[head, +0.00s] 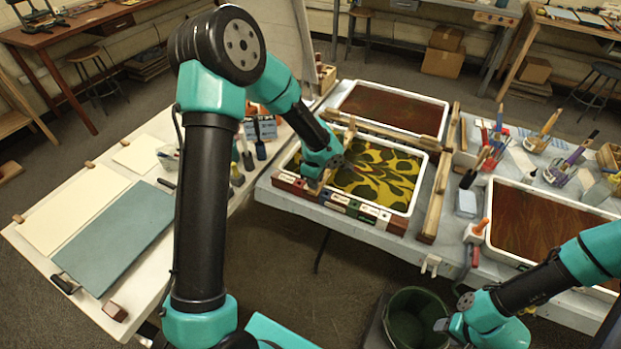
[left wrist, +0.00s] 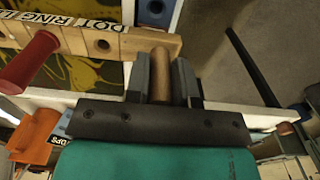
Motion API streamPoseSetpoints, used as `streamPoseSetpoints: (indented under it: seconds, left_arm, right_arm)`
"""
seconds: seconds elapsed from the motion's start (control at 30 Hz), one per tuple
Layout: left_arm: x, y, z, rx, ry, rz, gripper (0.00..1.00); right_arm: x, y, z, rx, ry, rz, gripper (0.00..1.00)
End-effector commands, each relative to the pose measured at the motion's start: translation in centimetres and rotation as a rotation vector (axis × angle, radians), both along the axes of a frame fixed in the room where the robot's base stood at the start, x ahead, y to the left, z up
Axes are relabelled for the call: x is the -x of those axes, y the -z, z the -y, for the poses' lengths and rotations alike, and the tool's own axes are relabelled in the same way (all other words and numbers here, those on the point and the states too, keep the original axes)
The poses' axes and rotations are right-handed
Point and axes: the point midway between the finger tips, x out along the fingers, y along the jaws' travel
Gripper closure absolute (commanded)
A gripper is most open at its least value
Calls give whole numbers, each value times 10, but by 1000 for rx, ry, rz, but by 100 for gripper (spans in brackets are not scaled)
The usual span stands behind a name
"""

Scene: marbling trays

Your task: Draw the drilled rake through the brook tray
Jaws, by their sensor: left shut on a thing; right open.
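A white-rimmed tray (head: 411,212) at the centre of the head view holds a yellow and dark green pattern. No name on it is legible, so I cannot tell if it is the brook tray. My left gripper (head: 318,178) is at its left end, shut on a wooden handle (left wrist: 161,70). The handle joins a pale wooden bar with drilled holes (left wrist: 128,42), bearing a partly readable label, "DOT RING". The bar lies over the pattern in the left wrist view; its teeth are hidden. My right gripper (head: 446,325) is open and empty near the dark green bucket (head: 420,292).
Brown-red trays stand behind (head: 441,106) and to the right (head: 493,192). Coloured blocks (head: 342,206) line the patterned tray's front edge. A wooden rail (head: 435,205) stands right of it. Jars with brushes (head: 556,172) crowd the right table. Sheets (head: 118,238) lie on the left table.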

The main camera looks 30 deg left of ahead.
Motion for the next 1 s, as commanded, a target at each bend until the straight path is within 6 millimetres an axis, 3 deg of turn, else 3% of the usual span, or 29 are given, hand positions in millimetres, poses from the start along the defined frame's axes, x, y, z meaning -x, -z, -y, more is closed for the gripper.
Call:
streamPoseSetpoints:
  seconds: [1.0]
  left_arm:
    - [-1, 0, 56, 0, 2, 1, 100]
  right_arm:
    - [0, 0, 0, 0, 0, 0, 50]
